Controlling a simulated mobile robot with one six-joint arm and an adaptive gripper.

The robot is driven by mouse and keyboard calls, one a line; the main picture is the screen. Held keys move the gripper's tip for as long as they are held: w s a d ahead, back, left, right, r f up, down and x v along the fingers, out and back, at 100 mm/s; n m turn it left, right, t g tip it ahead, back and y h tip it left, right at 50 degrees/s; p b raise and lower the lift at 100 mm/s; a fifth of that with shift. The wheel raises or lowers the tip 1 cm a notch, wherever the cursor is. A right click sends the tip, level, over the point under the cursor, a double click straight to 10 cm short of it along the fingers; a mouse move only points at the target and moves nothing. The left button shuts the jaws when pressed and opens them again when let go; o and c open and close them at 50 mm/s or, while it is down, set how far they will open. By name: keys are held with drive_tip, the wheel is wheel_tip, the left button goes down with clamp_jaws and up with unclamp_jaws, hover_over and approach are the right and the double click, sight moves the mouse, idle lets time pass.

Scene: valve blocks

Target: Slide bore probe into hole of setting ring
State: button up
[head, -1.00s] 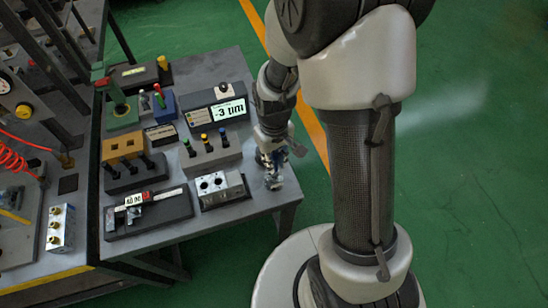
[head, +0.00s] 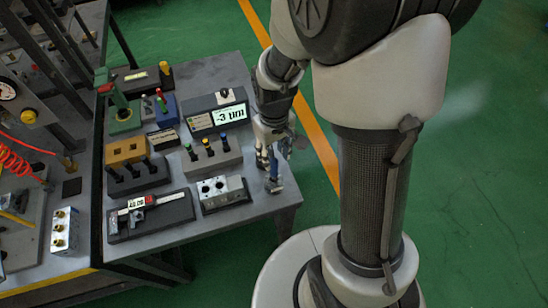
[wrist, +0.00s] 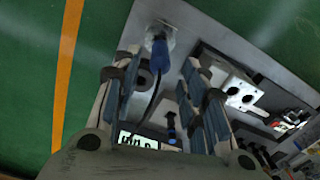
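My gripper (wrist: 160,64) points down at the table corner in the wrist view, its blue-padded fingers apart. It also shows in the head view (head: 268,168). A blue probe (wrist: 158,52) with a dark cable is seen in the gap between the fingers, with space on both sides. Its far end meets a small pale metal piece (wrist: 163,33); I cannot tell how deep it sits. A dark ring with a hole (wrist: 145,76), perhaps the setting ring, lies beside the probe, partly behind the left finger. In the head view my gripper hides this area.
A metal block with two bores (head: 221,186) stands left of my gripper. A gauge display (head: 229,114) reading about -3, a rack with coloured pins (head: 212,153) and a caliper stand (head: 150,215) fill the table. The table's right edge (head: 289,200) is close to my gripper.

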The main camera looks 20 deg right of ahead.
drive_tip(key=s+r+m+t+p, duration=0.1)
drive_tip(key=s+r, duration=0.1)
drive_tip(key=r, duration=0.6)
drive_tip(key=s+r+t+p, duration=0.1)
drive_tip(key=s+r, duration=0.2)
drive_tip(key=r, duration=0.5)
drive_tip(key=s+r+m+t, duration=0.1)
drive_tip(key=s+r+t, duration=0.1)
drive_tip(key=s+r, duration=0.5)
drive_tip(key=s, duration=0.3)
drive_tip(key=shift+r+m+t, duration=0.15)
drive_tip(key=shift+m+t, duration=0.15)
drive_tip(key=shift+f+b, duration=0.7)
drive_tip(key=shift+b, duration=0.25)
